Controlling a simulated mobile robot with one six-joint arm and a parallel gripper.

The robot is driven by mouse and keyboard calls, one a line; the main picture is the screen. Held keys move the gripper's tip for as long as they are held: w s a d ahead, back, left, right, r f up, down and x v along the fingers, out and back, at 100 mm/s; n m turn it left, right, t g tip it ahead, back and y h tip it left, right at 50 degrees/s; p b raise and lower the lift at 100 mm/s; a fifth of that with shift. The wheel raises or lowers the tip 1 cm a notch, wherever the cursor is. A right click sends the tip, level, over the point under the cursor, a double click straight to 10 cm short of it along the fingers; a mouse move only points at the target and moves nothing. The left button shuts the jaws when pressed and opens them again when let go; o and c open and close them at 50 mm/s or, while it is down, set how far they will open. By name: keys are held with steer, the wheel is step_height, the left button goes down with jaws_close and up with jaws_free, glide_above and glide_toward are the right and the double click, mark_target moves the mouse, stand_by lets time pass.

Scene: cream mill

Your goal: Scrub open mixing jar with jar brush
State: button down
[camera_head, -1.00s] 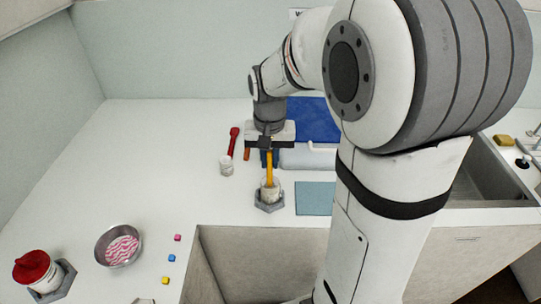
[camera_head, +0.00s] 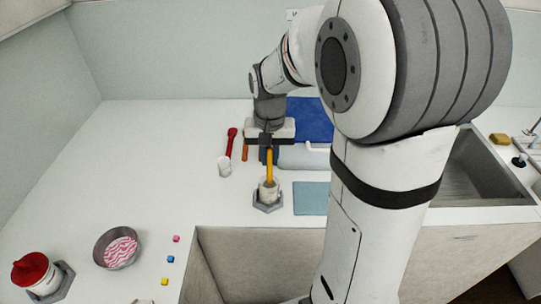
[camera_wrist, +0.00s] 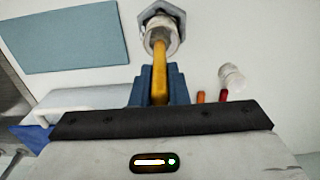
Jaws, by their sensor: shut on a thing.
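The open mixing jar (camera_head: 268,195) is a small pale jar standing upright in a grey hexagonal holder (camera_head: 268,206) near the counter's front edge. My gripper (camera_head: 268,152) is above it, shut on the yellow handle of the jar brush (camera_head: 269,168). The brush points down with its lower end inside the jar, so its head is hidden. In the wrist view, the blue fingers of my gripper (camera_wrist: 160,88) hold the yellow brush handle (camera_wrist: 171,72), which runs into the mouth of the jar (camera_wrist: 161,38).
A teal mat (camera_head: 311,198) lies right of the jar. The sink is right.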

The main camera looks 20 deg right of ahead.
steer(key=shift+s+a+r+p, duration=0.2)
steer(key=shift+s+r+p, duration=0.05)
steer(key=shift+r, duration=0.2)
steer(key=shift+s+a+r+p, duration=0.2)
steer(key=shift+r+p, duration=0.05)
steer(key=shift+r, duration=0.15)
steer(key=shift+s+d+f+b, duration=0.1)
steer(key=shift+d+f+b, duration=0.55)
steer(key=shift+f, duration=0.2)
steer(key=shift+w+a+r+p, duration=0.2)
steer(key=shift+w+r+p, duration=0.4)
steer(key=shift+r+p, duration=0.25)
steer(key=shift+s+a+f+b, duration=0.25)
steer(key=shift+f+b, duration=0.2)
steer(key=shift+s+a+f+b, duration=0.2)
steer(key=shift+s+f+b, duration=0.05)
steer(key=shift+f+b, duration=0.15)
steer(key=shift+r+p, duration=3.95)
steer(key=shift+r, duration=1.3)
